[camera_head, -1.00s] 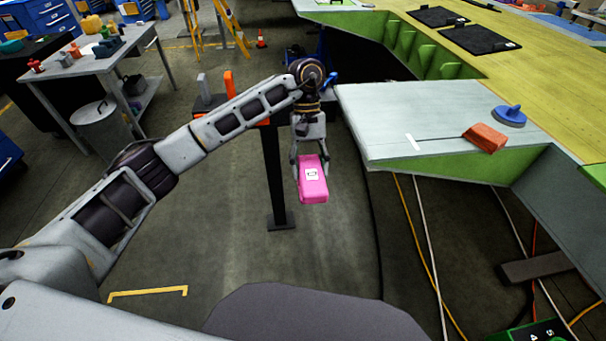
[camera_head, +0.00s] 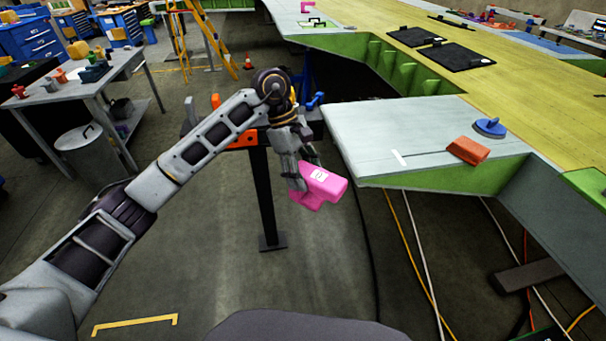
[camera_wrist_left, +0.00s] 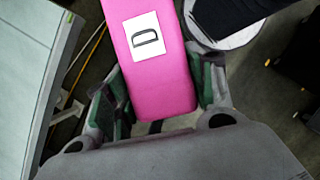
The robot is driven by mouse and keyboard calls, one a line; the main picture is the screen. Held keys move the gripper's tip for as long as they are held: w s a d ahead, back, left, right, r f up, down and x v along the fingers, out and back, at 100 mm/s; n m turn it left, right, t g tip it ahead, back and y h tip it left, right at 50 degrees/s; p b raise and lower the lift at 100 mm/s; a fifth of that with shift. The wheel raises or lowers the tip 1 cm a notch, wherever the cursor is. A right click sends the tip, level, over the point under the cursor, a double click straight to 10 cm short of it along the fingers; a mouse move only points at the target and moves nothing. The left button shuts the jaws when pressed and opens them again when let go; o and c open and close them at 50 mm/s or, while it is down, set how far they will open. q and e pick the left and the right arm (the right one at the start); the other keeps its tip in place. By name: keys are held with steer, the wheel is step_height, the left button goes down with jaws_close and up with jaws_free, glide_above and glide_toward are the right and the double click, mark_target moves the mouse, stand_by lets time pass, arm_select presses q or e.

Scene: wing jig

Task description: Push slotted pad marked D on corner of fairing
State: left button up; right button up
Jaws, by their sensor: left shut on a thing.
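The pink slotted pad (camera_head: 322,186) has a white label, which reads D in the left wrist view (camera_wrist_left: 145,38). My left gripper (camera_head: 304,176) is shut on the pad and holds it in the air. The pad is tilted in the head view, with a notch on its underside. The pale grey-green fairing (camera_head: 420,140) has its near left corner just right of the pad, with a gap between them. The fairing's edge also shows at the left of the left wrist view (camera_wrist_left: 28,70). My right gripper is not in view.
An orange block (camera_head: 468,150) and a blue round-based handle (camera_head: 489,127) rest on the fairing. A black post stand (camera_head: 264,190) is behind and below my left arm. Cables (camera_head: 410,240) hang under the fairing. Open floor lies in front.

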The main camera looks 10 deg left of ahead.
mark_target(315, 167)
arm_select(q)
steer(key=n+t, duration=0.1)
steer(key=n, duration=0.3)
steer(key=shift+w+r+n+t+h, duration=0.1)
steer(key=shift+w+n+t+h, duration=0.05)
steer(key=shift+n+t+h, duration=0.2)
steer(key=shift+d+n+t, duration=0.15)
steer(key=shift+n+t, duration=0.7)
steer(key=shift+n, duration=1.3)
steer(key=shift+w+d, duration=0.15)
steer(key=shift+d, duration=0.1)
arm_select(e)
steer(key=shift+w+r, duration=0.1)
arm_select(q)
steer(key=shift+w+d, duration=0.1)
steer(key=shift+d, duration=0.3)
steer(key=shift+w+d+r+p, duration=0.1)
steer(key=shift+w+d+p, duration=0.15)
steer(key=shift+d+p, duration=0.35)
steer(key=d, duration=0.1)
steer(key=w+d, duration=0.1)
steer(key=d, duration=0.1)
steer(key=shift+d, duration=0.1)
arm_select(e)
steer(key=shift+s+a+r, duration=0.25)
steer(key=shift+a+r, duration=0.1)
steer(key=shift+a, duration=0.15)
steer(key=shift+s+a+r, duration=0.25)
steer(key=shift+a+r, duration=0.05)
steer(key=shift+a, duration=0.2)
